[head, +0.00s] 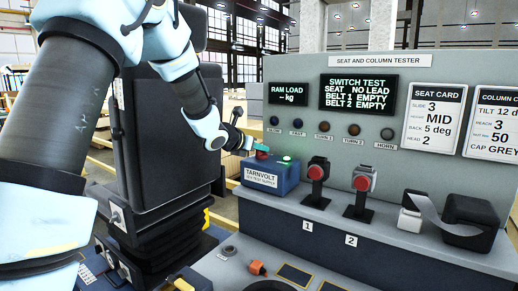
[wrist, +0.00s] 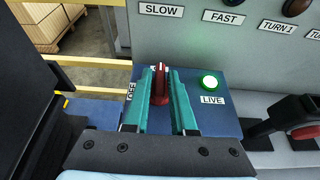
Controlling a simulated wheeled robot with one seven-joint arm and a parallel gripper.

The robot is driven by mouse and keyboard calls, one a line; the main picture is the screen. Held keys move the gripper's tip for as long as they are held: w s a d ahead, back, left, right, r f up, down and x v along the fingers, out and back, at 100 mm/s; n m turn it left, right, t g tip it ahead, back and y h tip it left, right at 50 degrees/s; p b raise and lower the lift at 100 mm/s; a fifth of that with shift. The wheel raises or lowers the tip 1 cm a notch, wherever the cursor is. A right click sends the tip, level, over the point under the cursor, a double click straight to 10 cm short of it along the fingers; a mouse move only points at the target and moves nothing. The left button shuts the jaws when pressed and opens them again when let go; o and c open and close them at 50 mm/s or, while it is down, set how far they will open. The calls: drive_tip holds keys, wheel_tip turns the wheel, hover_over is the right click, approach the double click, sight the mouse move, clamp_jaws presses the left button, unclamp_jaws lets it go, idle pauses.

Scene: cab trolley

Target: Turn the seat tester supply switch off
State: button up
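The blue TARNVOLT supply box (head: 272,177) stands at the left end of the tester bench; its top also shows in the wrist view (wrist: 222,122). On it is a red switch handle (wrist: 160,86), pointing towards a mostly hidden label at the far side. A partly hidden label (wrist: 130,89) to its left seems to read OFF. The green LIVE lamp (wrist: 210,83) is lit. My gripper (wrist: 163,75) is open, its teal fingers either side of the handle; I cannot tell whether they touch it. In the head view my gripper (head: 254,147) reaches the box from the left.
A black seat (head: 155,140) stands left of the box, close to my arm. Two red-buttoned units (head: 317,172) and (head: 363,183) stand to the right. The tester's panel (head: 330,65) rises behind; its screen reads SWITCH TEST, NO LEAD.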

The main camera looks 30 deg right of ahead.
clamp_jaws()
